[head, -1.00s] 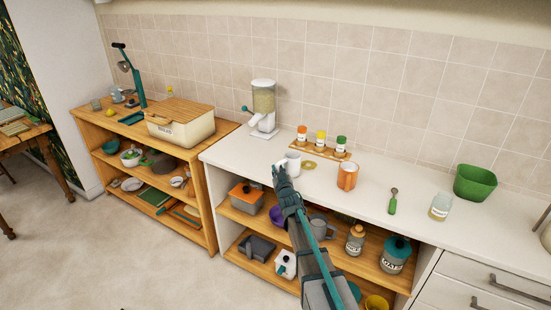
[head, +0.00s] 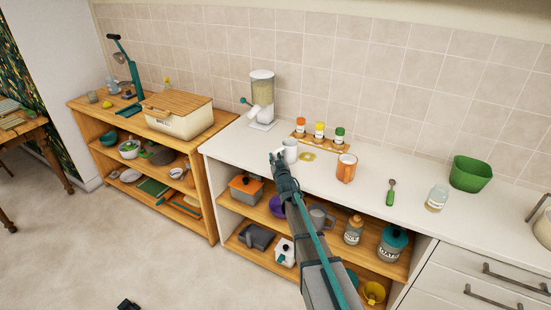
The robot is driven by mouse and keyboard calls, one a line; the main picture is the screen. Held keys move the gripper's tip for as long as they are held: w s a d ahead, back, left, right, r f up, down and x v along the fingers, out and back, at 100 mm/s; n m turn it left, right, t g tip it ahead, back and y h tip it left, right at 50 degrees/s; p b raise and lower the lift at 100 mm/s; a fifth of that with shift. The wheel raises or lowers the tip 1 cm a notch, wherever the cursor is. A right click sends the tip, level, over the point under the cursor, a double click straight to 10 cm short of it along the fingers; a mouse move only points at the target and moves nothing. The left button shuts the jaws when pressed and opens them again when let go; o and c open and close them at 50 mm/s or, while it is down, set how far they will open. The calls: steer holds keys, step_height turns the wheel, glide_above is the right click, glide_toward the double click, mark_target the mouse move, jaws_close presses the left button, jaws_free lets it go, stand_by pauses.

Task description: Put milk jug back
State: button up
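A small white jug or mug (head: 290,150) is at the front part of the white counter (head: 395,212), beside a flat yellow-green ring (head: 308,156). It may be the milk jug, but no label shows. My gripper (head: 277,158) is at the counter's front edge, just left of the white vessel and partly overlapping it in the picture. Whether the fingers touch or grip it cannot be made out. Another white container with a dark top (head: 284,254) is on the lower shelf under the counter.
A wooden shelf unit (head: 150,190) stands left. Floor at lower left is mostly clear.

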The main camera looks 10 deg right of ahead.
steer(key=shift+o, duration=1.1)
steer(key=shift+r, duration=0.2)
steer(key=shift+s+f, duration=0.1)
steer(key=shift+s, duration=0.25)
steer(key=s+b, duration=0.4)
steer(key=s, duration=0.7)
steer(key=s+d+f+m+g+h, duration=0.1)
steer(key=s+f+g, duration=0.3)
steer(key=s+f, duration=0.55)
steer(key=s+f+g, duration=0.4)
steer(key=s+f, duration=0.2)
steer(key=f, duration=0.7)
steer(key=s+d+f+m+g+h, duration=0.1)
steer(key=s+f+g, duration=0.3)
steer(key=s+f, duration=0.55)
steer(key=s+a+f+g, duration=0.1)
steer(key=s+f+g, duration=0.3)
steer(key=s, duration=0.6)
steer(key=s+f+g, duration=0.3)
steer(key=s+f, duration=0.3)
steer(key=s, duration=0.4)
steer(key=s+a+g+y, duration=0.1)
steer(key=s+g, duration=0.4)
steer(key=s, duration=1.3)
steer(key=shift+a+r+g+p, duration=0.2)
steer(key=shift+r+g+p, duration=0.1)
steer(key=shift+r, duration=0.05)
